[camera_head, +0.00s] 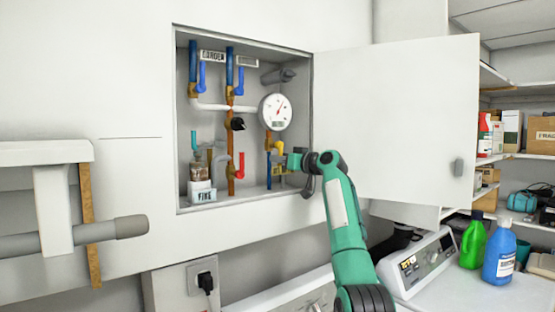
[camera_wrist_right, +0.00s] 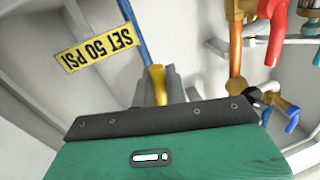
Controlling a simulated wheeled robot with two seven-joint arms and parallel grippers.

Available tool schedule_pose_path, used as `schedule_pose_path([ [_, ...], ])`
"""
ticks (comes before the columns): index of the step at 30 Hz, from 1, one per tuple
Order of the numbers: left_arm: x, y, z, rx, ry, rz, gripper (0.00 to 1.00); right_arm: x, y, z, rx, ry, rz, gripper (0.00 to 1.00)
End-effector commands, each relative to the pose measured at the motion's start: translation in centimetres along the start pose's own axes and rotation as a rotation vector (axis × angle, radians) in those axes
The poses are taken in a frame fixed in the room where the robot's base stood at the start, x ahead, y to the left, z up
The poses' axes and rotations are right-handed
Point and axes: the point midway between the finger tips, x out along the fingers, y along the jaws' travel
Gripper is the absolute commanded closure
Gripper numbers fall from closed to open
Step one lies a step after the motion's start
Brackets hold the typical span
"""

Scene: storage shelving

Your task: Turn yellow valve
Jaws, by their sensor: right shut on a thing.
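The yellow valve (camera_head: 277,147) is in the lower right of the open wall cabinet, on a pipe below the round gauge. Its yellow handle also shows in the right wrist view (camera_wrist_right: 158,84), between the grey fingers. My right gripper (camera_head: 284,160) reaches into the cabinet from the right and is shut on the yellow handle. In the head view the gripper partly hides the valve's lower part. My left gripper is in neither view.
The cabinet (camera_head: 182,120) also holds red (camera_head: 241,165) and blue (camera_head: 202,76) valve handles and a white gauge (camera_head: 277,111). Its open door (camera_head: 400,120) stands to the right, above my right arm. A yellow "SET 50 PSI" label (camera_wrist_right: 98,50) is near the fingers.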

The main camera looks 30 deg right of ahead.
Motion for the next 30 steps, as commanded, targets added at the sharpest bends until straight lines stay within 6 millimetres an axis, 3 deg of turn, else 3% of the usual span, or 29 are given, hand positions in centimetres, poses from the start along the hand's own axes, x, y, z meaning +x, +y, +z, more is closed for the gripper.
schedule_pose_path([
  [9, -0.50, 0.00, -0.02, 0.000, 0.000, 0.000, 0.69, -0.07, 0.54, 0.10, -0.118, -0.028, 0.000, 1.00],
  [25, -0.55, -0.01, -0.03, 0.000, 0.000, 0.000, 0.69, -0.12, 0.66, 0.07, -0.144, -0.032, 0.000, 1.00],
  [26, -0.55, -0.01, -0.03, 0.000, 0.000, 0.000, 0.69, -0.12, 0.65, 0.07, -0.144, -0.032, 0.000, 0.85],
  [27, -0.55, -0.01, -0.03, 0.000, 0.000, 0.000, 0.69, -0.12, 0.65, 0.06, -0.143, -0.031, 0.000, 0.77],
  [29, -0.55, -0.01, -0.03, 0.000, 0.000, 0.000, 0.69, -0.12, 0.65, 0.04, -0.143, -0.031, 0.000, 0.67],
  [30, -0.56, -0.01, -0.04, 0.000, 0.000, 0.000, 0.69, -0.12, 0.64, 0.03, -0.143, -0.031, 0.000, 0.67],
])
